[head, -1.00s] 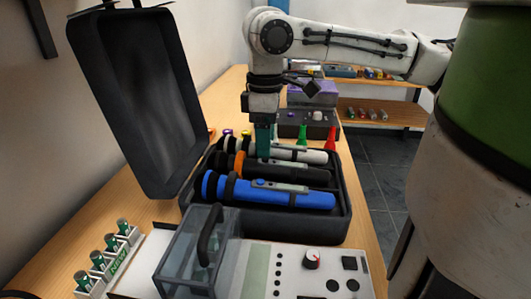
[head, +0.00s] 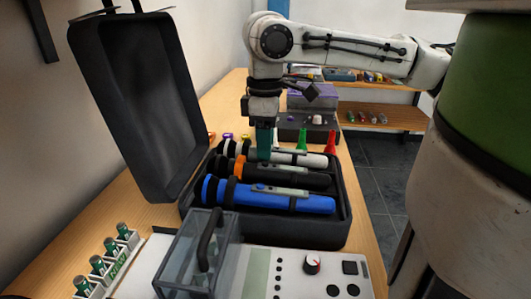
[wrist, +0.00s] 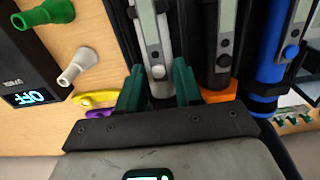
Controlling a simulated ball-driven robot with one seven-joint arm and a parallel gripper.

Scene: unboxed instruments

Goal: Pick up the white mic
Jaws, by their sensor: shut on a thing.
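The white mic (head: 312,159) lies at the far side of an open black case (head: 341,208). A black mic with an orange ring (head: 300,179) and a blue mic (head: 290,202) lie nearer in the same case. My gripper (head: 264,153) points down at the white mic near its head end. In the wrist view my gripper's green fingers (wrist: 158,75) stand on either side of the white mic (wrist: 150,35) and are shut on it. The mic still looks to be lying in the case. The finger contact is partly hidden in the head view.
The case's raised lid (head: 128,100) stands at left. Green vials (head: 97,264) stand at front left. Coloured cones (head: 302,140) and a dark box (head: 318,128) are behind.

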